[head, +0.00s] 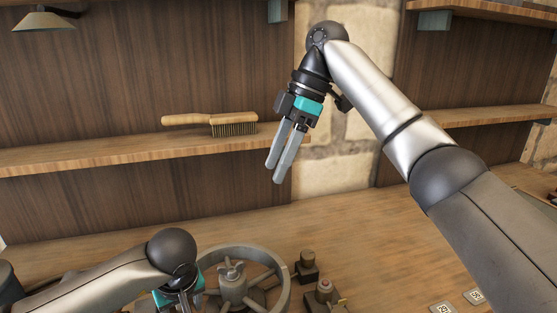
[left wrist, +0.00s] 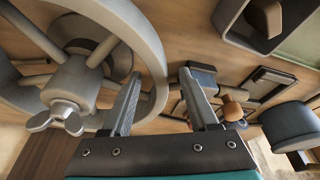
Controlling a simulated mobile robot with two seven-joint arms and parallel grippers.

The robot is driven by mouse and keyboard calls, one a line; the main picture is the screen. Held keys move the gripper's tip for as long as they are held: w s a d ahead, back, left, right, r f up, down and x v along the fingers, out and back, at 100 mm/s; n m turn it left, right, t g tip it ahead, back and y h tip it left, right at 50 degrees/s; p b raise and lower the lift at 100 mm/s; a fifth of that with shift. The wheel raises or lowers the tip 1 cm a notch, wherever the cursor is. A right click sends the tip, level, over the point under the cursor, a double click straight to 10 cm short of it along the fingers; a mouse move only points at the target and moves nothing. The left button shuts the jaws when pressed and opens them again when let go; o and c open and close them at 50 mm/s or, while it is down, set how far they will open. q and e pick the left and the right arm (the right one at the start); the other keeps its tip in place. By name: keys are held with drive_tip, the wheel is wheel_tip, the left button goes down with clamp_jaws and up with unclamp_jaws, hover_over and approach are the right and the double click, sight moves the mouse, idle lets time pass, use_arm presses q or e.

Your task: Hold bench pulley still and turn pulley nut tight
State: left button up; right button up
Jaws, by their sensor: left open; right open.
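The bench pulley (head: 283,279) is a grey spoked wheel lying on the workbench at the bottom centre of the head view. Its rim also fills the left of the left wrist view (left wrist: 150,45). The pulley nut, a winged nut (head: 231,270), sits on the hub and shows in the left wrist view (left wrist: 62,117). My left gripper (left wrist: 160,76) is open at the pulley's left side. Its fingers appear on either side of the rim; contact cannot be told. My right gripper (head: 273,173) is open and empty, high above and behind the pulley, pointing down.
A wooden brush (head: 232,127) lies on the back shelf (head: 100,151). Two small dark fittings (head: 306,265) (head: 325,294) stand right of the pulley. Number tags (head: 474,296) lie farther right. The bench (head: 380,240) behind these is clear.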

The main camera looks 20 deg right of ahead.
use_arm(q)
drive_tip(key=shift+p+v, duration=2.3)
drive_tip(key=shift+v, duration=1.3)
